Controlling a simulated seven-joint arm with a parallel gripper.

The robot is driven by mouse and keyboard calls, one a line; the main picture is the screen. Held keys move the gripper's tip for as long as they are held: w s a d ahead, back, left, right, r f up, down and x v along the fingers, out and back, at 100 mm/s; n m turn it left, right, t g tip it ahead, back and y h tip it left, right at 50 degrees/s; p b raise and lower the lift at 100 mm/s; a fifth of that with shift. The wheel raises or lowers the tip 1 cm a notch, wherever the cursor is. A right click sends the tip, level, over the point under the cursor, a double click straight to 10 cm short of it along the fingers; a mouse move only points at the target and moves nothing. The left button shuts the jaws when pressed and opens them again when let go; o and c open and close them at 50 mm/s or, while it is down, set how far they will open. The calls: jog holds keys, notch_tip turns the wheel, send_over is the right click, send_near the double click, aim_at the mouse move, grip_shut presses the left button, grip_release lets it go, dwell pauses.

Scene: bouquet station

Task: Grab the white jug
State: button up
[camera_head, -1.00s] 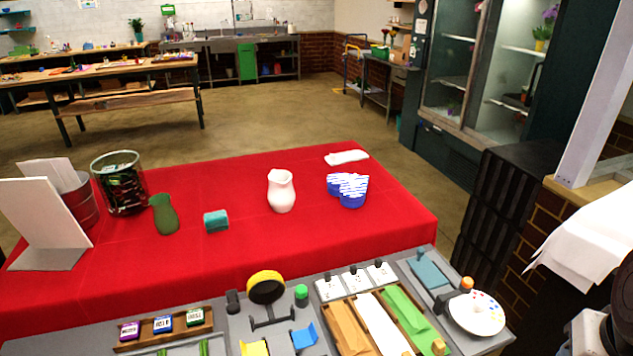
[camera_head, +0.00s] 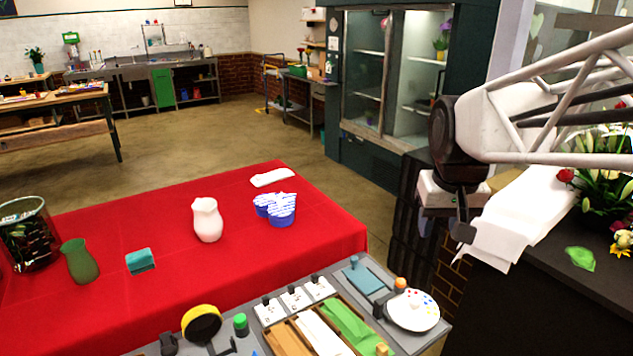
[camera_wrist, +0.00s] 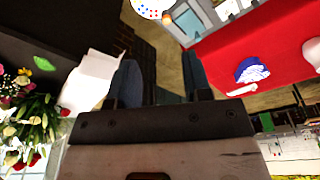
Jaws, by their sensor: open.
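The white jug (camera_head: 207,220) stands upright on the red tablecloth in the head view, between a teal sponge and a blue-and-white item. In the wrist view a part of the white jug (camera_wrist: 312,54) shows at the right edge. My gripper (camera_head: 464,212) hangs at the right in the head view, well to the right of the jug and apart from it. In the wrist view the two fingers of my gripper (camera_wrist: 160,80) are spread apart with nothing between them.
On the red table (camera_head: 180,290) are a green vase (camera_head: 80,261), the sponge (camera_head: 140,261), the blue-and-white item (camera_head: 281,210) and a white cloth (camera_head: 272,177). A grey tool bench (camera_head: 352,262) lies in front. White paper (camera_head: 512,225) and flowers (camera_head: 605,190) are at the right.

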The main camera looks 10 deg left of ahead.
jog(key=w+a+n+g, duration=0.1)
jog(key=w+a+n, duration=0.1)
jog(key=w+a, duration=1.05)
jog(key=w+a+n, duration=0.2)
jog(key=w+a, duration=0.7)
jog(key=a, duration=0.6)
jog(key=w+a+f+n, duration=0.1)
jog(key=a+f, duration=0.3)
jog(key=a, duration=0.8)
jog(key=w+a+f+n, duration=0.1)
jog(key=a+f, duration=0.3)
jog(key=a, duration=0.8)
jog(key=w+a+f+n+g, duration=0.1)
jog(key=a+f, duration=0.4)
jog(key=a, duration=0.7)
jog(key=shift+w+a+n, duration=0.15)
jog(key=shift+w+n, duration=0.15)
jog(key=shift+s+a+f, duration=0.1)
jog(key=shift+a+f, duration=0.1)
jog(key=shift+a, duration=0.25)
jog(key=shift+f, duration=1.3)
